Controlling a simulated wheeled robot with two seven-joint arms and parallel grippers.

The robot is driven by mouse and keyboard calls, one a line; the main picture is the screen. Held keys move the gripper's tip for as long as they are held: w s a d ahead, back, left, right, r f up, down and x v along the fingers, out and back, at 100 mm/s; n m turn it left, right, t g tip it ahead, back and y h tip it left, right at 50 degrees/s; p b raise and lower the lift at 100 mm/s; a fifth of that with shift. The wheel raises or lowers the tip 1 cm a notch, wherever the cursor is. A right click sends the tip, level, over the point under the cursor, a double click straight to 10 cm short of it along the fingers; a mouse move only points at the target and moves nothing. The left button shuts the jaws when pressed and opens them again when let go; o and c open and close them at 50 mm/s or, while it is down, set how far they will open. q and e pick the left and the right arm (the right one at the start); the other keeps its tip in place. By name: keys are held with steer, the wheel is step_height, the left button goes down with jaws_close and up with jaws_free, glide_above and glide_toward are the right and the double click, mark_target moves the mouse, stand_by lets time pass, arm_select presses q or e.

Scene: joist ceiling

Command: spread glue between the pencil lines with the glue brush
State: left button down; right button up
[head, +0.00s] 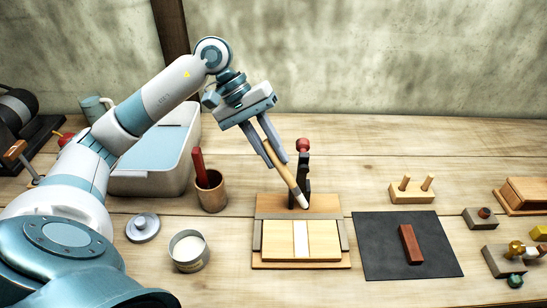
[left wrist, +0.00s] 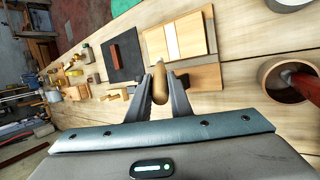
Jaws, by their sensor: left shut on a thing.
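My left gripper (head: 273,155) is shut on the glue brush (head: 289,182), a pale wooden stick held tilted, its lower end down and to the right. That end is above the back part of the workboard (head: 300,203); whether it touches is unclear. In the left wrist view the brush handle (left wrist: 159,84) sits between the fingers. A pale wood panel (head: 271,240) lies on the workboard, with a white strip (head: 301,239) down its middle. I cannot make out pencil lines or tell if the strip is wet glue. A glue pot (head: 188,250) with white contents stands left. My right gripper is out of view.
A red-topped clamp (head: 302,147) stands behind the brush. A wooden cup (head: 211,193) with a red handle and a metal lid (head: 143,227) are left. A dark mat (head: 373,245) with a red-brown block (head: 410,244) lies right, a peg block (head: 411,193) behind it.

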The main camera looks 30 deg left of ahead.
arm_select(q)
steer(key=shift+r, duration=0.95)
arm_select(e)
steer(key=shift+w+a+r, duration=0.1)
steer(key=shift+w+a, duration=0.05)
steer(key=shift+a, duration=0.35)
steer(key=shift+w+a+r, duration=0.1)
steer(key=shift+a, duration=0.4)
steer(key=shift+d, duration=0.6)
